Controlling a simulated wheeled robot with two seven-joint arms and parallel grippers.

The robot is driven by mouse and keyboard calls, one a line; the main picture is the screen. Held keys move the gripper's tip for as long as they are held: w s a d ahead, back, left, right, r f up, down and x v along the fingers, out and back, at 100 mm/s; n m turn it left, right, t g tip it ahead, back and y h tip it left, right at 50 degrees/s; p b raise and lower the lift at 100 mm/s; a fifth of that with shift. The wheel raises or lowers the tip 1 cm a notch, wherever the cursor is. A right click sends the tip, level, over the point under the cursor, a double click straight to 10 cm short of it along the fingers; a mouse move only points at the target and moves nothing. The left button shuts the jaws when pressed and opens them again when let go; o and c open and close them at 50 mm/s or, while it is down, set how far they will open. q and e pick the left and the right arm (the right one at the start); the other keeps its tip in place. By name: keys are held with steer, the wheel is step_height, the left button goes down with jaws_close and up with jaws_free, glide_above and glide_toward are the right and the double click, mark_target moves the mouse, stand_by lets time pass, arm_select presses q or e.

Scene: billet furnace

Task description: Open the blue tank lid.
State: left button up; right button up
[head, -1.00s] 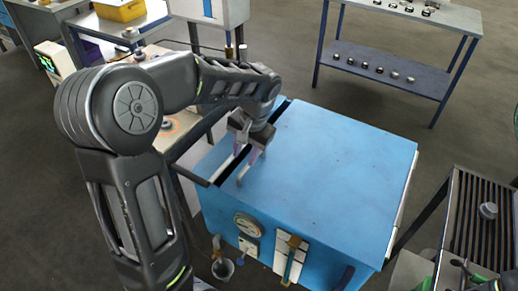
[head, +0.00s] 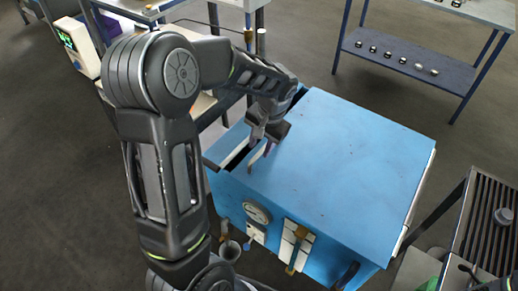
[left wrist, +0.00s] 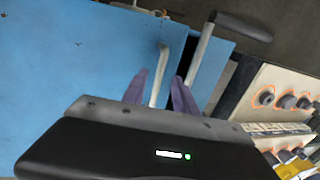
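The blue tank (head: 330,230) stands in the middle of the head view. Its flat blue lid (head: 345,165) lies level on top, with a dark slot along the left edge. A handle with two pale rods and a dark grip (left wrist: 243,25) is at that edge. My left gripper (head: 262,150) is over the lid's left edge, by the handle. In the left wrist view its purple fingers (left wrist: 159,92) are apart, with one pale rod (left wrist: 160,72) showing between them; contact cannot be told. Dark parts of my right arm show at the lower right corner; its fingers are unclear.
A gauge (head: 257,212) and valve levers are on the tank's front. A slatted rack (head: 485,235) stands at the right. A shelf table (head: 405,65) with several small metal pieces is at the back right. A bench (head: 205,105) stands behind my left arm.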

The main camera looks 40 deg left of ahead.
arm_select(q)
steer(key=shift+a+f, duration=0.15)
steer(key=shift+f, duration=0.55)
steer(key=shift+a+f, duration=0.15)
steer(key=shift+f, duration=0.55)
steer(key=shift+c, duration=0.5)
jaws_close()
